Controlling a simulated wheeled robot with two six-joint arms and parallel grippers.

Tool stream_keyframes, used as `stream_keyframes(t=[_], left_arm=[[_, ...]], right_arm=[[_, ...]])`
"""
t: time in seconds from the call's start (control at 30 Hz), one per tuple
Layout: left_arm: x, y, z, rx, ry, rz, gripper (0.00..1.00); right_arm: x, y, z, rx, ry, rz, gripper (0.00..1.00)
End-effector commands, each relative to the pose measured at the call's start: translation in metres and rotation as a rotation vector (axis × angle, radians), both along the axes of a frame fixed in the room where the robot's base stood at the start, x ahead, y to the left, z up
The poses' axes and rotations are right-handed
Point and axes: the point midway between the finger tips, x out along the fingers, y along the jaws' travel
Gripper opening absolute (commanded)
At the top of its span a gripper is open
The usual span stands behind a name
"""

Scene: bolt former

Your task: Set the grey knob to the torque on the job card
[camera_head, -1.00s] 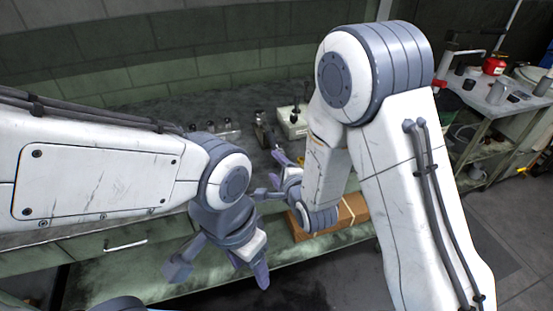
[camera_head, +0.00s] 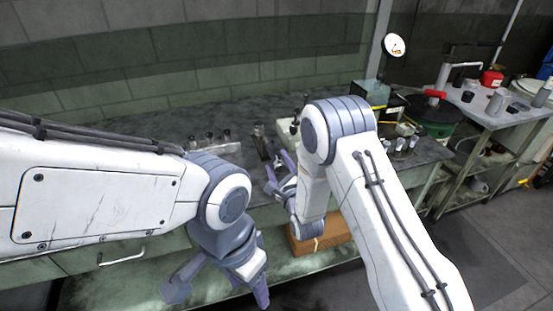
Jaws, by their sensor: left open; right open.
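I cannot make out the grey knob or the job card for certain. A cream box (camera_head: 283,131) with small dark parts on it stands on the bench (camera_head: 180,118), partly hidden behind my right arm. My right gripper (camera_head: 277,175) is open and empty at the front edge of the bench, in front of the cream box and apart from it. My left gripper (camera_head: 218,287) is open and empty, lower and nearer, in front of the bench.
A small rack with grey cylinders (camera_head: 218,143) and a dark upright tool (camera_head: 261,142) stand on the bench. Metal cups (camera_head: 402,144) stand to the right. A brown box (camera_head: 333,231) sits below the bench front. A side table (camera_head: 483,103) stands at far right.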

Motion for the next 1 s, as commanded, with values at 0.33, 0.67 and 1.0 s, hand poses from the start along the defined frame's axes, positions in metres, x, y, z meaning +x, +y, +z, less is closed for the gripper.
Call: stream_keyframes(t=[0.33,0.67,1.0], left_arm=[[0.0,0.0,0.0027,0.0,0.0,0.0,0.6],[0.0,0.0,0.0026,0.0,0.0,0.0,0.6],[0.0,0.0,-0.0026,0.0,0.0,0.0,0.6]], right_arm=[[0.0151,0.0047,-0.0003,-0.001,0.0,0.001,0.68],[0.0148,0.0048,-0.0001,-0.001,0.0,0.001,0.0],[0.0146,0.0049,-0.0011,-0.038,-0.013,0.001,0.0]])
